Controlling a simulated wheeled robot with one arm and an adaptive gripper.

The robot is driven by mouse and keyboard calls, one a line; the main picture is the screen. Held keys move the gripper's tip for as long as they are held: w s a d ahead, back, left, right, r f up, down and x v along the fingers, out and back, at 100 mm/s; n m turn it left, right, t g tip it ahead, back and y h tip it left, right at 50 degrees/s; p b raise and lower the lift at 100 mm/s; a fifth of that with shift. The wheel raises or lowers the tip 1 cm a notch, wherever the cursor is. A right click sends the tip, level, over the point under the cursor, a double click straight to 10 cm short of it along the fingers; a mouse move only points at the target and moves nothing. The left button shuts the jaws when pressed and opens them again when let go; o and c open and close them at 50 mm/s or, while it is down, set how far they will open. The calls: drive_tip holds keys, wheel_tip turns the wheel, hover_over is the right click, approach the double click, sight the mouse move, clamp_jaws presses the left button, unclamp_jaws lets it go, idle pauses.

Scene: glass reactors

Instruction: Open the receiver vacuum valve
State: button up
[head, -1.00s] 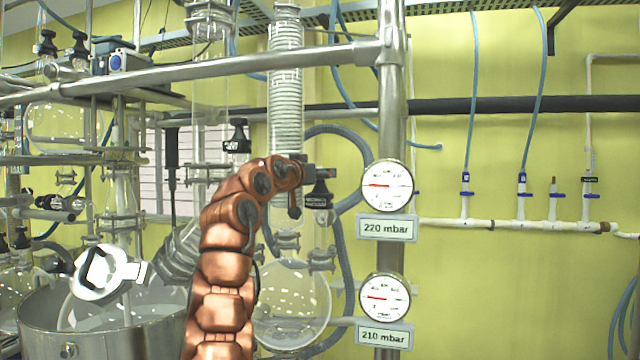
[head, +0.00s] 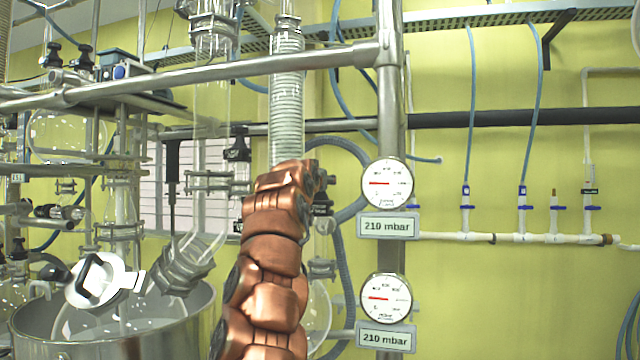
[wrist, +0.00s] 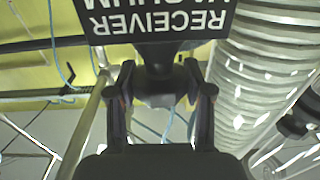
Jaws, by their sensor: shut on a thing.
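The receiver vacuum valve carries a black tag (wrist: 155,22) that reads "RECEIVER VACUUM" upside down in the wrist view. My gripper (wrist: 162,92) is shut on the dark valve handle (wrist: 165,66) just below this tag, with one finger on each side. In the head view my copper arm stands in front of the valve. Only a sliver of the dark valve (head: 323,207) shows at the arm's right edge, and my gripper is hidden there. The angle of the handle cannot be told.
A steel post with an upper gauge (head: 387,184) and a lower gauge (head: 385,299) stands close right of my arm; both labels read 210 mbar. A ribbed glass column (head: 287,100) rises behind the arm. A steel rail (head: 220,71) crosses above. A metal vessel (head: 110,335) stands left.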

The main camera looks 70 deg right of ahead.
drive_tip(key=shift+s+r+n+t+y+p, duration=0.1)
drive_tip(key=shift+n+t+y+p, duration=0.05)
drive_tip(key=shift+n+t+p, duration=0.4)
drive_tip(key=shift+s+r+n+t+y+p, duration=0.15)
drive_tip(key=shift+n+t+p, duration=0.15)
drive_tip(key=shift+t, duration=0.35)
drive_tip(key=shift+w+f+p, duration=0.1)
drive_tip(key=shift+p, duration=0.2)
drive_tip(key=shift+w+f+n+t, duration=0.15)
drive_tip(key=shift+n+t, duration=0.1)
drive_tip(key=shift+t, duration=0.25)
drive_tip(key=o, duration=0.9)
drive_tip(key=shift+o, duration=0.2)
